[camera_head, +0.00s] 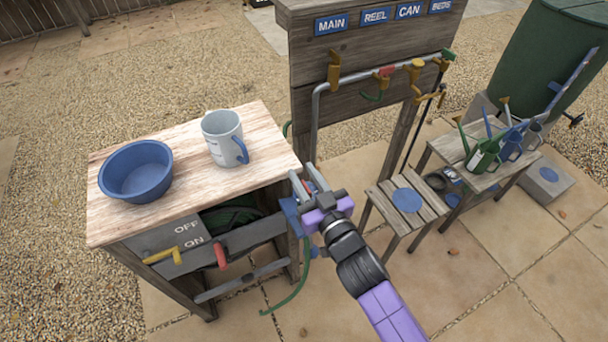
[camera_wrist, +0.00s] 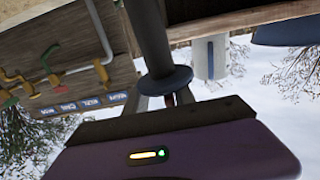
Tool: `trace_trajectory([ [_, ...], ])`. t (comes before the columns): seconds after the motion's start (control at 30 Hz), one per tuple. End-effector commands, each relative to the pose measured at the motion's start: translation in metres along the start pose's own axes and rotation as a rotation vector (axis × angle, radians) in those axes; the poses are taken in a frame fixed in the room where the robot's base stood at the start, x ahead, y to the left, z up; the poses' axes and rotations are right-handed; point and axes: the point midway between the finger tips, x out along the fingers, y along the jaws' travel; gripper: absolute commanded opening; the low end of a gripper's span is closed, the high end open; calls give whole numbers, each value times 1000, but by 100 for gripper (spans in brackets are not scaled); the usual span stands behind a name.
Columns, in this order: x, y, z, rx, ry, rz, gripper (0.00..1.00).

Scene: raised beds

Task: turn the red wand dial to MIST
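My gripper (camera_head: 309,184) is at the right end of the wooden bench, its fingers pointing up and left. A blue piece (camera_head: 291,214) sits beside the gripper at the bench end. The MIST mark and the dial's setting are not readable.
The bench top (camera_head: 180,192) holds a blue bowl (camera_head: 136,171) and a grey mug (camera_head: 224,138). A red lever (camera_head: 220,256) and yellow lever (camera_head: 162,256) are on its front. A green hose (camera_head: 297,292) hangs nearby. A tap board (camera_head: 365,62) and slatted stool (camera_head: 407,216) stand right.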

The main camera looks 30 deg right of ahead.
Motion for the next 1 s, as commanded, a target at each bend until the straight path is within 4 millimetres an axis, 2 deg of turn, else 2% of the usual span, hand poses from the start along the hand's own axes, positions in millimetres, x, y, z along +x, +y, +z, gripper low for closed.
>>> trace_trajectory([
  [0.03,-1,0,5,-1,-10,1,30],
  [0.37,-5,0,6,-2,-10,0,30],
  [0.8,-66,1,9,-2,-14,2,30],
  [1.0,-79,0,7,-1,-13,2,30],
])
